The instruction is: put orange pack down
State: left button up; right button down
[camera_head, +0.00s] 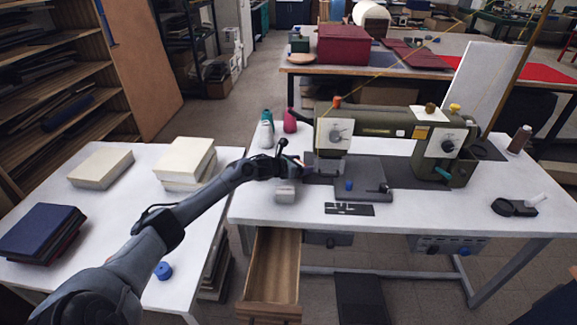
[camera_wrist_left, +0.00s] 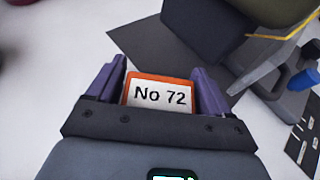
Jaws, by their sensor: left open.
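The orange pack (camera_wrist_left: 160,94), with a white label reading "No 72", lies between the fingers of my left gripper (camera_wrist_left: 158,88) in the left wrist view. The two purple-grey fingers stand apart on either side of it, with a thin gap hard to judge. In the head view my left gripper (camera_head: 299,165) is over the left part of the white sewing table (camera_head: 250,205), just left of the sewing machine. My right gripper is not in view.
The green sewing machine (camera_head: 385,130) stands close on the right. A teal spool (camera_head: 266,130) and a crimson spool (camera_head: 290,121) stand behind the gripper. An open wooden drawer (camera_head: 273,270) juts out in front. A dark plate (camera_head: 349,209) lies near the front edge.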

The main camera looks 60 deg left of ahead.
pick_arm(q)
jog(key=p+v, duration=0.4)
jog(key=v, duration=0.7)
jog(key=shift+s+p, duration=0.2)
jog(key=shift+p, duration=0.2)
jog(key=o, duration=0.3)
jog(key=shift+s+r, duration=0.15)
jog(key=shift+s, duration=0.05)
